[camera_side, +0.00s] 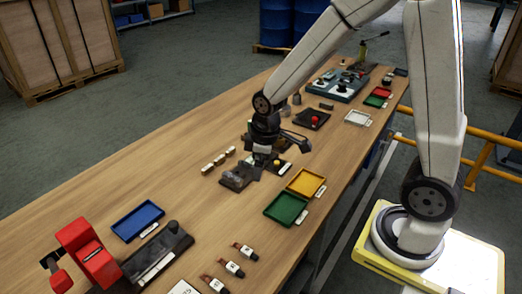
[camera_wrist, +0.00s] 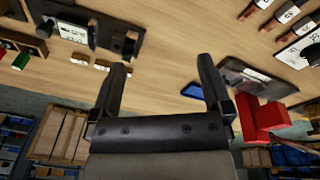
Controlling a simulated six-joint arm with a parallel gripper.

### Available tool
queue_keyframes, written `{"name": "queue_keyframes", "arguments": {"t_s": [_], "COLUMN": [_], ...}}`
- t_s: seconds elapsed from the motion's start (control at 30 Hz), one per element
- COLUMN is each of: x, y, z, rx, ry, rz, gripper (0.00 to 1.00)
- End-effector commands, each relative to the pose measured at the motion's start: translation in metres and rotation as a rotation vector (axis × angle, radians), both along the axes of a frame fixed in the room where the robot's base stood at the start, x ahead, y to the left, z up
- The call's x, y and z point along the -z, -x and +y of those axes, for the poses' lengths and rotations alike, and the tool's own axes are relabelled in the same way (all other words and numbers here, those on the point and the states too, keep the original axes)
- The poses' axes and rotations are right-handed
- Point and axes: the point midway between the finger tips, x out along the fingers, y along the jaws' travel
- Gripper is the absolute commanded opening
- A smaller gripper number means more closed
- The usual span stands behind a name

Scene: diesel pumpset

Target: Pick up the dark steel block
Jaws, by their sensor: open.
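My gripper (camera_side: 262,155) is low over the middle of the wooden bench, close above or beside the dark plates there; I cannot tell if it touches anything. In the wrist view its two fingers (camera_wrist: 163,70) are wide apart with only bench top between them. A dark plate with a grey-black block (camera_side: 238,178) lies just left of the gripper in the side view. I cannot tell for sure whether this is the dark steel block. In the wrist view a dark fixture with a black part (camera_wrist: 122,43) shows beyond the left finger.
Green (camera_side: 286,209), yellow (camera_side: 306,183) and blue (camera_side: 137,221) trays lie on the bench. Small pale blocks (camera_side: 218,160) stand in a row left of the gripper. A red machine (camera_side: 88,255) stands at the near left. Bare bench lies left of the pale blocks.

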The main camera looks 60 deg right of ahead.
Motion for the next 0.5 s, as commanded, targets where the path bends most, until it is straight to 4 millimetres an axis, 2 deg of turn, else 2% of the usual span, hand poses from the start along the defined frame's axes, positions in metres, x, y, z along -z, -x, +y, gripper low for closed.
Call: {"name": "queue_keyframes", "arguments": {"t_s": [0.1, 0.5], "x": [0.005, 0.028], "y": [-0.022, -0.086], "z": [-0.008, -0.034], "rx": [-0.147, -0.659], "ry": [0.023, 0.068], "rz": [0.025, 0.101], "gripper": [1.00, 1.00]}}
